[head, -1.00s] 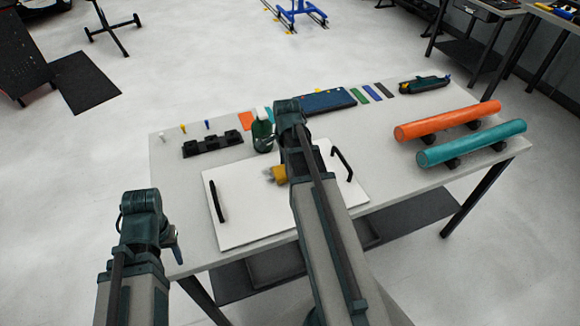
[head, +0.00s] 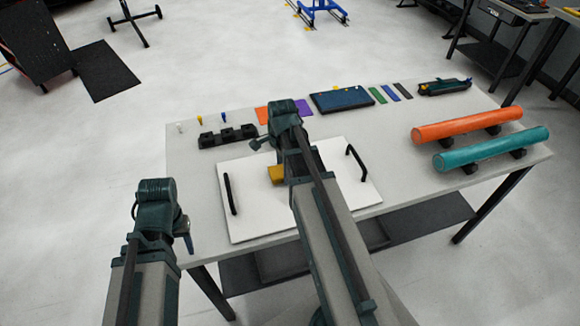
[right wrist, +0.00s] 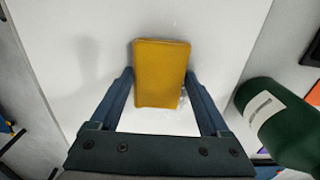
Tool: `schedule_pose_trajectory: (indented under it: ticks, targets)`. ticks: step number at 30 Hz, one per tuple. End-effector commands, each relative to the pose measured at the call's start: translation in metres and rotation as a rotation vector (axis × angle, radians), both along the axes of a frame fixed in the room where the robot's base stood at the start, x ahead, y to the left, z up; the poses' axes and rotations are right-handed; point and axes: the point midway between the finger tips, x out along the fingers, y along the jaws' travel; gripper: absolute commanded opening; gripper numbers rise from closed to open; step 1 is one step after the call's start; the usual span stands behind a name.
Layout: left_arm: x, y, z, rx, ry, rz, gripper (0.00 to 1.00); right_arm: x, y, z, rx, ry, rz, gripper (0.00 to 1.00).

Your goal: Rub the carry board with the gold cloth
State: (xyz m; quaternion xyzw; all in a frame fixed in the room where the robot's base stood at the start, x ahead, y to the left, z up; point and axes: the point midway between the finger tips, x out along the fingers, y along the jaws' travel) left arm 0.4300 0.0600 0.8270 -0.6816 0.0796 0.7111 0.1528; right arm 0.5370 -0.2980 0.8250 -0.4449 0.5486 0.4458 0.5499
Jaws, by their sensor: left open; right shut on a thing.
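The carry board (head: 245,215) is a white panel lying flat on the table, with a black handle at each end. The gold cloth (head: 276,174) is a small pad over the middle of the board. My right gripper (right wrist: 160,84) is shut on the gold cloth (right wrist: 161,70), one finger on each side of it. The cloth is at or just above the board; I cannot tell if it touches. In the head view my right arm hides the gripper's fingers and part of the cloth. My left gripper (head: 186,238) is open and empty, off the table's front left edge.
A black block rack (head: 228,136) and a dark blue pad (head: 342,102) lie behind the board. Orange (head: 466,131) and teal (head: 490,150) rolls lie to the right.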

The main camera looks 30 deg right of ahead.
Motion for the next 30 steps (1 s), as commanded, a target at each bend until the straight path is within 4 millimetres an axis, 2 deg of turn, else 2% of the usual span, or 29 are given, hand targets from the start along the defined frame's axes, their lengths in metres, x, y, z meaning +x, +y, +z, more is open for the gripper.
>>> schedule_pose_trajectory:
  ticks: [6,11,20,30]
  targets:
    - [0.0,0.0,0.001,0.0,0.0,0.0,0.5,0.002,0.011,0.001,0.0,0.0,0.0,0.35]
    - [0.0,0.0,0.0,0.0,0.0,0.0,0.5,0.004,0.009,0.0,-0.001,0.0,-0.001,0.35]
    - [0.0,0.0,-0.002,0.0,0.0,0.0,0.5,0.023,0.005,-0.002,-0.002,-0.001,-0.001,0.36]
    - [0.0,0.0,-0.002,0.0,0.0,0.0,0.5,0.023,-0.002,-0.002,-0.004,-0.003,-0.002,0.36]
